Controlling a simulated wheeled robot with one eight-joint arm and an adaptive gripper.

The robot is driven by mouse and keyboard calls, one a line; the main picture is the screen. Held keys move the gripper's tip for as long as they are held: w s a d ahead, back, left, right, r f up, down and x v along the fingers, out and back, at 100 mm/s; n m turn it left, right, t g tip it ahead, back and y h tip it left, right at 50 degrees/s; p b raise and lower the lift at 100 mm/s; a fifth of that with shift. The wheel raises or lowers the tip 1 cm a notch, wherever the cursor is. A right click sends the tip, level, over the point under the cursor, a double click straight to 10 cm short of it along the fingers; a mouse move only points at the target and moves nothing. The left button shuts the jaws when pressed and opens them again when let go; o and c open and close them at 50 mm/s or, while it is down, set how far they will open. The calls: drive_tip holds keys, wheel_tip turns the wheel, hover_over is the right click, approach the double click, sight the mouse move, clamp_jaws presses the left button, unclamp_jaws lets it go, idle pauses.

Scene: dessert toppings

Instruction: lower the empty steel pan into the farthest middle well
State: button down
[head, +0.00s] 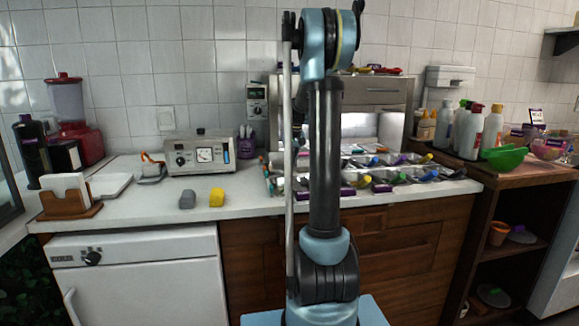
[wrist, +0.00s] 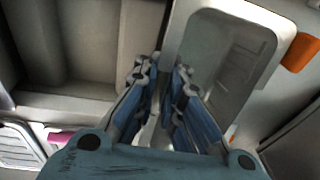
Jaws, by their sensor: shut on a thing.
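The empty steel pan (wrist: 276,24) fills the upper right of the wrist view, with a pale rim around a bare grey inside. My gripper (wrist: 165,80) has blue-grey fingers closed on the pan's left rim. To the left are empty steel wells (wrist: 75,50) with grey dividers. The pan lies beside and partly over them; I cannot tell its height above them. In the head view my arm stands in front of the topping station (head: 395,187), hiding its middle. My gripper and the held pan cannot be made out there.
An orange piece (wrist: 300,52) lies close to the pan's right side.

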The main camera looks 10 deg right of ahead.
drive_tip(key=shift+s+f, duration=0.2)
drive_tip(key=shift+f, duration=0.05)
drive_tip(key=shift+s+f, duration=0.1)
drive_tip(key=shift+f, duration=0.2)
drive_tip(key=shift+f, duration=0.35)
drive_tip(key=shift+s+a, duration=0.1)
drive_tip(key=shift+s, duration=0.2)
idle(0.9)
drive_tip(key=shift+s+f, duration=0.25)
drive_tip(key=shift+f, duration=0.55)
idle(0.8)
drive_tip(key=c, duration=1.6)
unclamp_jaws()
drive_tip(key=shift+r, duration=0.1)
drive_tip(key=shift+w, duration=0.1)
